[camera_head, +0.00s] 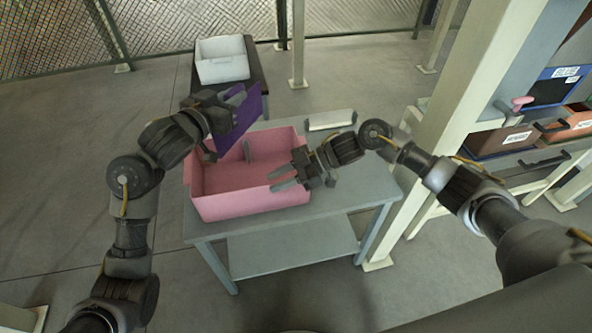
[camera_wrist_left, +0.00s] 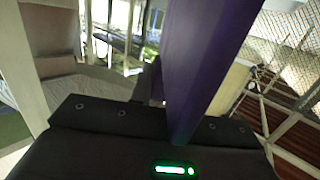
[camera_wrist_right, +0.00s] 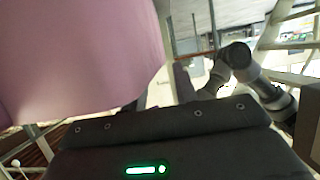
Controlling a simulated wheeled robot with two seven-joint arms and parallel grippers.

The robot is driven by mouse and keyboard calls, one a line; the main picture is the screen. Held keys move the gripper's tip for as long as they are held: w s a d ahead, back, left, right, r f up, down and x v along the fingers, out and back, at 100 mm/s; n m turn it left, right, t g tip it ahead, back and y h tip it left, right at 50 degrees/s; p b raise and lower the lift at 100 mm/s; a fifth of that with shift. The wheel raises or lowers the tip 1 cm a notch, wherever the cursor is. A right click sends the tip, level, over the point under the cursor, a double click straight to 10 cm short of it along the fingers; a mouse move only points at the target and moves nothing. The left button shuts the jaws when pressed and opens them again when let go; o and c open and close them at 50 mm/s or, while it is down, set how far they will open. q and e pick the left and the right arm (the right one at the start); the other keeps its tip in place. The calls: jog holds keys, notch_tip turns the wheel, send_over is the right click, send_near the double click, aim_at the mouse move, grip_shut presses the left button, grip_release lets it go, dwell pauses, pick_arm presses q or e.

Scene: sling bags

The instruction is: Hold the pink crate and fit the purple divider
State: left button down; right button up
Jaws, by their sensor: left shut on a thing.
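The pink crate (camera_head: 240,208) stands open on the grey table. The purple divider (camera_head: 245,120) is upright and tilted above the crate's back left part; it also shows large in the left wrist view (camera_wrist_left: 205,60). My left gripper (camera_head: 228,112) is shut on the divider; its fingertips are partly hidden. My right gripper (camera_head: 284,178) is at the crate's right side, fingers spread and pointing left over the crate. The pink crate wall fills the upper left of the right wrist view (camera_wrist_right: 75,60). I cannot tell whether the right fingers touch the wall.
The grey table (camera_head: 300,213) has bare room right of the crate. A small pale box (camera_head: 330,119) lies at its back right. A white bin (camera_head: 222,62) stands on a dark stand behind. A cream post (camera_head: 440,140) and a shelf with boxes (camera_head: 500,140) are at the right.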

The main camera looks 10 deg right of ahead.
aim_at(269, 185)
jog(key=shift+x, duration=1.5)
grip_shut()
pick_arm(q)
jog(key=shift+d, duration=0.1)
